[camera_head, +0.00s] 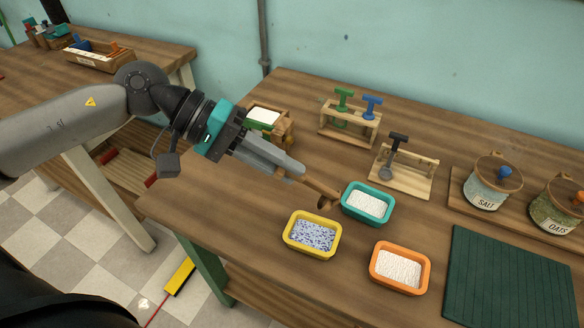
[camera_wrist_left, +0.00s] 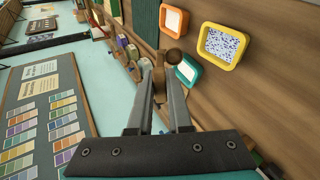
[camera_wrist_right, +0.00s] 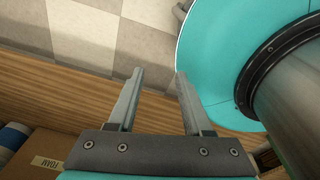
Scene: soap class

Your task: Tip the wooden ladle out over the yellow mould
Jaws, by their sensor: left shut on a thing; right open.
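My left gripper (camera_head: 297,172) is shut on the wooden ladle (camera_head: 321,190) by its handle. The ladle slants down to the right in the head view, its bowl end close by the teal mould's left corner and behind the yellow mould (camera_head: 307,251). The ladle's round end (camera_wrist_left: 173,57) also shows beyond the fingers in the left wrist view; its contents cannot be made out. The yellow mould holds white stuff with blue-violet specks and also shows in the left wrist view (camera_wrist_left: 204,36). My right gripper (camera_wrist_right: 160,75) is open and empty, seen only in the right wrist view.
A teal mould (camera_head: 366,219) and an orange mould (camera_head: 398,289), both with white filling, stand near the yellow one. Behind are wooden racks with stamps (camera_head: 350,120) and a dark tool (camera_head: 397,145). Salt (camera_head: 487,190) and oats (camera_head: 556,215) jars and a green mat (camera_head: 510,280) are right.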

